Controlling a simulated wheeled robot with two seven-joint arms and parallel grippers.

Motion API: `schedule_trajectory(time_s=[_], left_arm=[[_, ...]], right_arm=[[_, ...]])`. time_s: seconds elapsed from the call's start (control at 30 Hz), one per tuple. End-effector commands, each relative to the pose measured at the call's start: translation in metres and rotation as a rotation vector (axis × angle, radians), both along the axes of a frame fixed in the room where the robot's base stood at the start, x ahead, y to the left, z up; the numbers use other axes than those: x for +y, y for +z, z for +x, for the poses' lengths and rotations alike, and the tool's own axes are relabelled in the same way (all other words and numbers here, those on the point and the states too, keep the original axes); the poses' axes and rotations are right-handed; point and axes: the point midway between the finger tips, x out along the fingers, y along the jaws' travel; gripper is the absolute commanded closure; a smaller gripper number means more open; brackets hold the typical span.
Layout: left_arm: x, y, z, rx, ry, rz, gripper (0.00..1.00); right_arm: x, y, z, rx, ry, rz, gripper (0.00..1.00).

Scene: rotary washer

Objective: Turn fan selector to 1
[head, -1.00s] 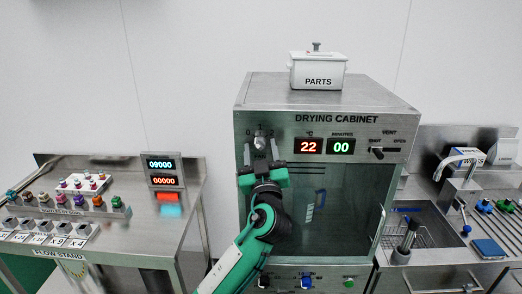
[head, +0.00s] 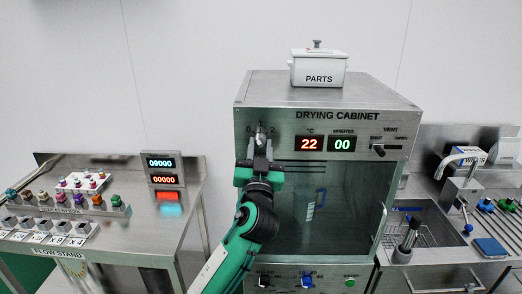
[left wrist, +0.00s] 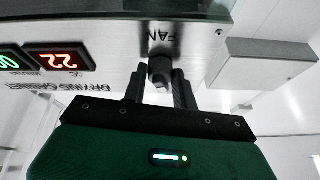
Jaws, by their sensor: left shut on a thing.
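The fan selector (head: 260,134) is a small grey knob on the upper left of the drying cabinet's front, with the numerals 0 and 2 readable beside it. It also shows in the left wrist view (left wrist: 160,72), below the upside-down word FAN. My left gripper (head: 260,150) is at the knob from below, with one dark finger on each side of it. It is shut on the knob. The fingers hide part of the knob, and I cannot tell exactly where it points. My right gripper is not in view.
A white PARTS box (head: 319,68) stands on top. A flow stand (head: 150,222) is at left, a sink (head: 425,225) at right.

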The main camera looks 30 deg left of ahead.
Motion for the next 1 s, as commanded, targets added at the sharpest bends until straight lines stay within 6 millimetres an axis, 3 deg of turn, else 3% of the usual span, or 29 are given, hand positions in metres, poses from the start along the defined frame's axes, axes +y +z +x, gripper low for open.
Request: schedule_trajectory(time_s=[0.5, 1.0], left_arm=[[0.003, 0.003, -0.002, 0.191, 0.001, 0.308, 0.95], [0.004, 0.002, -0.002, 0.233, 0.001, 0.382, 0.95]], right_arm=[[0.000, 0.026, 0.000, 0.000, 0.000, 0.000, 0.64], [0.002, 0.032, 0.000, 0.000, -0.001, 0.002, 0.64]])
